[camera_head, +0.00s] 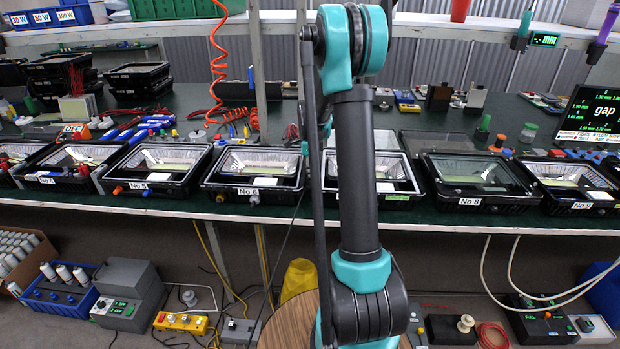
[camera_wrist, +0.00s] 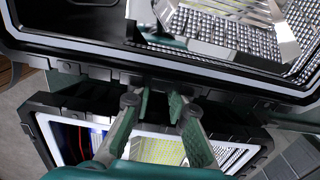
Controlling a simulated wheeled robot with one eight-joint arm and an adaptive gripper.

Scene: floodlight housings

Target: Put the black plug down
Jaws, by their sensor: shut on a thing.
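My gripper (camera_wrist: 160,100) shows in the wrist view, its two green fingers close together at the edge of a black floodlight housing (camera_wrist: 75,55). A dark piece between the fingertips, taken as the black plug, barely stands out against the black frame, and its outline is unclear. I cannot tell whether it touches the housing. A second housing (camera_wrist: 42,125) with a pale inner border lies behind the fingers. In the head view my arm reaches over the bench in front of a housing (camera_head: 408,178), and hides my gripper and the plug.
Housings line the green bench, including No 6 (camera_head: 215,185) at left and No 8 (camera_head: 437,187) at right. Tools and cables crowd behind. A wooden round top (camera_head: 290,325) stands below in front.

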